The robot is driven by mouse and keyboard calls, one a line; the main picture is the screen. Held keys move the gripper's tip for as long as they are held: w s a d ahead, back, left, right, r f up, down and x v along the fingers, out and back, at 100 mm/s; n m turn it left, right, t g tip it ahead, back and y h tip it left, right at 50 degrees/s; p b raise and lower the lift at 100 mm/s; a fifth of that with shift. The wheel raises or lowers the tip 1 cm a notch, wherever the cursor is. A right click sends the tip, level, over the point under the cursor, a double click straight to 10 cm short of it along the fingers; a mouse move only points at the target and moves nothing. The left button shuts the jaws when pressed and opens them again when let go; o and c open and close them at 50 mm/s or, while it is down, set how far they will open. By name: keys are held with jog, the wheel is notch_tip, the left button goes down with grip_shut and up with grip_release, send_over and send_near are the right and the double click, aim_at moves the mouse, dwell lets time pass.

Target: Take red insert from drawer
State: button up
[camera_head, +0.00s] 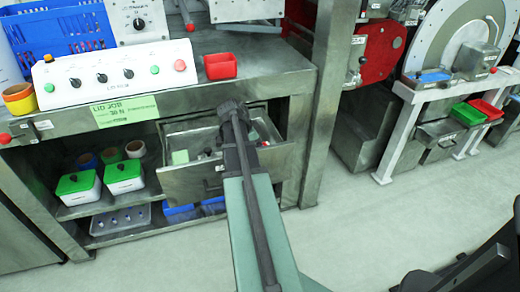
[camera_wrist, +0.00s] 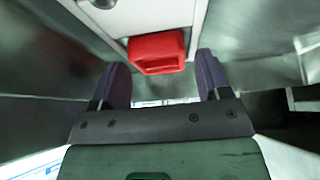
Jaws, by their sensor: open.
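The open metal drawer (camera_head: 185,182) sticks out below the bench top in the head view. My arm reaches over it and hides part of its inside. A small bit of red (camera_head: 264,143) shows in the drawer just right of my arm. In the wrist view, a red block-like insert (camera_wrist: 158,48) lies on a pale surface, ahead of my gripper (camera_wrist: 161,64) and between the lines of its two dark fingers. The fingers are spread and I see no contact with the insert. In the head view my gripper is hidden behind my own wrist.
A red bin (camera_head: 220,66) and a control box (camera_head: 115,77) stand on the bench top above the drawer. A metal post (camera_head: 325,110) rises right of the drawer. White boxes with green lids (camera_head: 77,183) sit on the left shelf.

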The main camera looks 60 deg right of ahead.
jog(key=shift+c, duration=0.4)
jog(key=c, duration=0.6)
notch_tip(320, 180, up, 11)
jog(key=p, duration=1.1)
jog(key=shift+c, duration=0.2)
